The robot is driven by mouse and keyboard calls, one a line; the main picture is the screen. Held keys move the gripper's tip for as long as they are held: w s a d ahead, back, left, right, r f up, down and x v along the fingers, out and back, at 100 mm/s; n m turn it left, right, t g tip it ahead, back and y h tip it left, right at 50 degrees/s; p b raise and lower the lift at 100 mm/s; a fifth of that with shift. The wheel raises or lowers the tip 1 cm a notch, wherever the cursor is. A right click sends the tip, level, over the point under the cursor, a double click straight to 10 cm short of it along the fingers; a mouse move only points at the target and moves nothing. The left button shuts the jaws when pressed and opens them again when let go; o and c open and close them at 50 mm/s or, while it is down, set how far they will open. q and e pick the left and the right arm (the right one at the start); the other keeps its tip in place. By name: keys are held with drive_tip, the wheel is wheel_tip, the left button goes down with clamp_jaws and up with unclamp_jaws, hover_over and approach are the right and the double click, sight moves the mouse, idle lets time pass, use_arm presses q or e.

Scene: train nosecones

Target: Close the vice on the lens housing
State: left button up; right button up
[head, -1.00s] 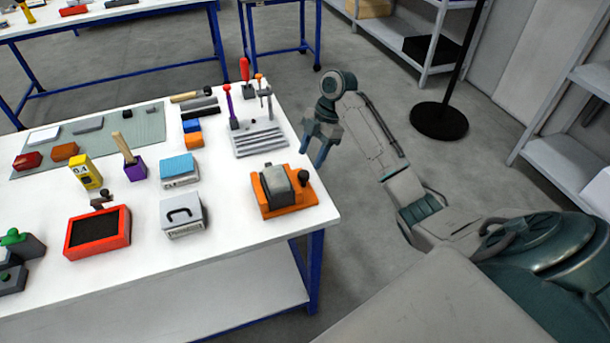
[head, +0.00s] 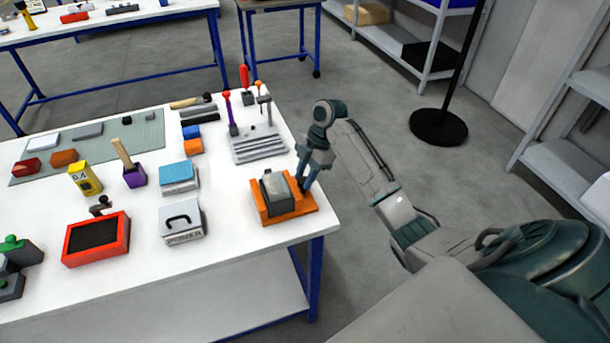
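An orange vice (head: 292,213) sits near the right edge of the white table. My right gripper (head: 306,186) points down at the right side of the vice. Its fingertips are at the place of the vice's dark knob, which they hide. I cannot tell whether the fingers touch the knob or are closed on it. My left gripper is not in view.
A slotted grey fixture (head: 258,146) with upright tools stands behind the vice. To the left are a grey box with a handle (head: 183,221), a blue-topped box (head: 178,176) and a red tray (head: 70,248). The table front between vice and grey box is clear.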

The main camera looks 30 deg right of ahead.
drive_tip(key=shift+s+r+m+t+p, duration=0.1)
drive_tip(key=shift+r+m+t+p, duration=0.2)
drive_tip(key=shift+m+p, duration=0.75)
drive_tip(key=shift+f+m+t+p, duration=0.2)
drive_tip(key=shift+m+t+p, duration=0.1)
drive_tip(key=shift+m+p, duration=0.3)
drive_tip(key=o, duration=1)
drive_tip(key=shift+c, duration=0.2)
drive_tip(key=b+v, duration=0.3)
drive_tip(key=v, duration=0.7)
drive_tip(key=shift+r, duration=0.35)
